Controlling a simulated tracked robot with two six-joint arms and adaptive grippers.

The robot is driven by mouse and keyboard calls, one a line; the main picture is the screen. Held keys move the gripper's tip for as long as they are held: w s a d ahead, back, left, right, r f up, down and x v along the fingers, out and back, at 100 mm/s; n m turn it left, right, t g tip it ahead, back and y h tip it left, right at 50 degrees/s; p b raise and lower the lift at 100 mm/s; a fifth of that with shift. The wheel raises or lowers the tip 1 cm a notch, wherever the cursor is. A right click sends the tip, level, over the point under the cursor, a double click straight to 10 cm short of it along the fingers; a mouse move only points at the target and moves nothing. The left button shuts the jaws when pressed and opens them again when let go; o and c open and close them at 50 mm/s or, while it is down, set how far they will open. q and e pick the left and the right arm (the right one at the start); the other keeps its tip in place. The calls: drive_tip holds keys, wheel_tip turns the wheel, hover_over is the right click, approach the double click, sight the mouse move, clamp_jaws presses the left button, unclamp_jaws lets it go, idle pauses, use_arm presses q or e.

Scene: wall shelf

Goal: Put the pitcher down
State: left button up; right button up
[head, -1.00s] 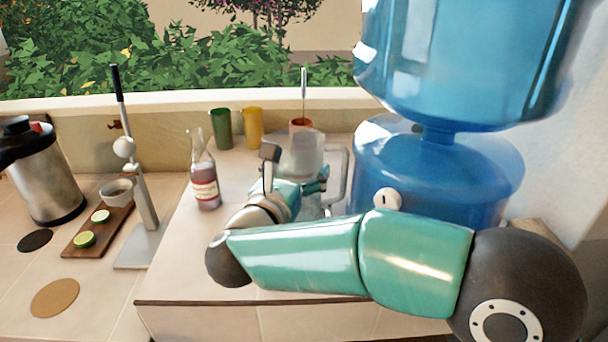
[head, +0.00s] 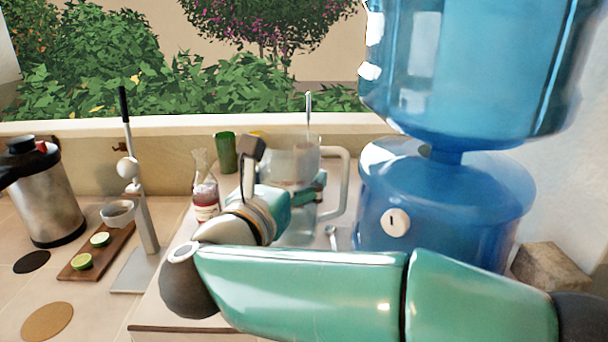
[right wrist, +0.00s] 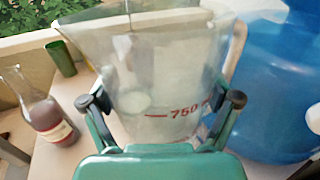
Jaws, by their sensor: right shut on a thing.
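In the head view, the right gripper (head: 300,192) is at the pitcher's lower part. I cannot tell whether the pitcher's base touches the counter. My left gripper is not in view.
A blue water dispenser (head: 440,190) stands close on the right. A bottle of dark red liquid (head: 206,195) and a green cup (head: 226,152) stand left of the pitcher. A spoon (head: 332,237) lies near the dispenser. A citrus press (head: 145,220) stands further left.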

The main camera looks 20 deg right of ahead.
drive_tip(key=b+v, duration=0.3)
drive_tip(key=v, duration=0.9)
drive_tip(key=shift+s, duration=0.25)
